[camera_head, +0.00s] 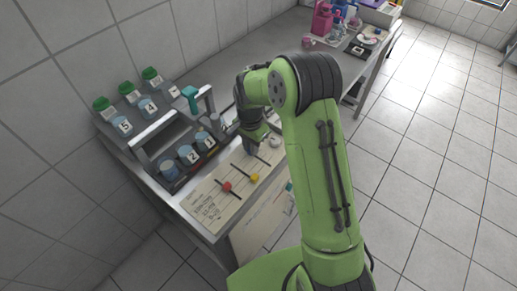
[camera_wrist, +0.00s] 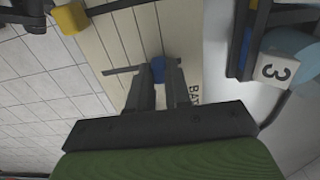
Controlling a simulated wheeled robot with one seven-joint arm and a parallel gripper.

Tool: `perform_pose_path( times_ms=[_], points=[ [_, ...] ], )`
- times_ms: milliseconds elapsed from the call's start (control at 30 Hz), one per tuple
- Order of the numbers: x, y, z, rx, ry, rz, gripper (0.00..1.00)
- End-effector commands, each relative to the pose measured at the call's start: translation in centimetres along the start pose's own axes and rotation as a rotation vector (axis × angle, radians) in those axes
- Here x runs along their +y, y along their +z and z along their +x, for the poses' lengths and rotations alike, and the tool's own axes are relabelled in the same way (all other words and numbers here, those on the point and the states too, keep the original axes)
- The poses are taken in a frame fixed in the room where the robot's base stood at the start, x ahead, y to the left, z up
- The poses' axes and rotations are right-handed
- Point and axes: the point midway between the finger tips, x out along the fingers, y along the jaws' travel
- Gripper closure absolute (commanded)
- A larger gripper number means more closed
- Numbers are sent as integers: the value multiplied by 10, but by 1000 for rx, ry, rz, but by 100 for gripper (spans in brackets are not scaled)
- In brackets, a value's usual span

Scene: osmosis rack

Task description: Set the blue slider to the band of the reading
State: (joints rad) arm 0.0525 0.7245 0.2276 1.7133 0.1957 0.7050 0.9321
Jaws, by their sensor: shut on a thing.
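The blue slider (camera_wrist: 157,68) shows in the wrist view between the tips of my gripper (camera_wrist: 158,82), which is shut on it. It sits on a dark track across a cream panel with band lines. In the head view my gripper (camera_head: 250,146) is over the far part of the cream panel (camera_head: 207,206), and the blue slider is hidden behind it. The red slider (camera_head: 227,187) and the yellow slider (camera_head: 254,178) sit on their own tracks nearer the camera. The yellow one also shows in the wrist view (camera_wrist: 70,17). I cannot make out a reading.
Numbered jars stand in a rack (camera_head: 168,186) left of the panel. Several green-lidded jars (camera_head: 104,104) stand behind it against the wall. A teal-handled item (camera_head: 190,95) stands on the frame. Pink and other bottles (camera_head: 322,22) stand on the far bench. The floor at right is clear.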

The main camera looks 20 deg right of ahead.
Motion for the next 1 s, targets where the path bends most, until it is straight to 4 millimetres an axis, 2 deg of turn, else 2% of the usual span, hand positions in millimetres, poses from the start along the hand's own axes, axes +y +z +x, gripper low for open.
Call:
perform_pose_path(
  times_ms=[267,300,433,467,767,867,1000],
  points=[
    [0,0,1,1,2,2,100],
    [0,0,1,1,2,2,78],
    [0,0,1,1,2,2,58],
    [0,0,1,0,2,2,55],
    [0,0,-2,1,1,2,55],
    [0,-1,-19,3,-2,2,55],
    [0,-1,-58,5,-4,2,55]
  ],
)
